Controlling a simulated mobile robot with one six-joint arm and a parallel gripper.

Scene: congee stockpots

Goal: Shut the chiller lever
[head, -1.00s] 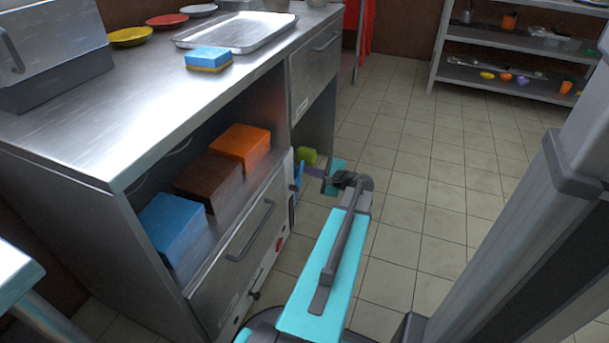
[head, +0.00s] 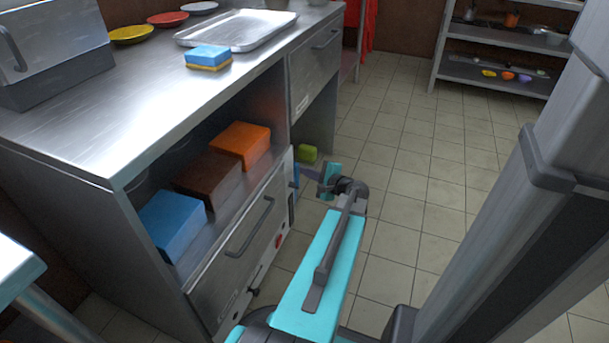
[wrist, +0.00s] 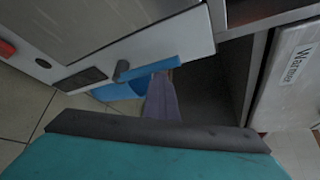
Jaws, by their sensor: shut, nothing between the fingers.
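The blue chiller lever (wrist: 150,68) sticks out sideways from a dark pivot on the pale front panel in the wrist view. In the head view a bit of blue lever (head: 296,175) shows at the far end of the lower front. My gripper (wrist: 163,95) is shut and empty, its purple-grey fingers reaching up beside the lever's free end. I cannot tell whether they touch. In the head view my gripper (head: 308,174) is at the cabinet's corner. Another blue part (wrist: 118,92) lies below the lever, partly hidden; I cannot tell what it is.
The lower steel front has a bar handle (head: 250,228) and a red knob (head: 279,241). A panel labelled Warmer (wrist: 290,80) stands to the right in the wrist view. A green block (head: 307,153) sits behind my gripper. Tiled floor (head: 400,170) to the right is clear.

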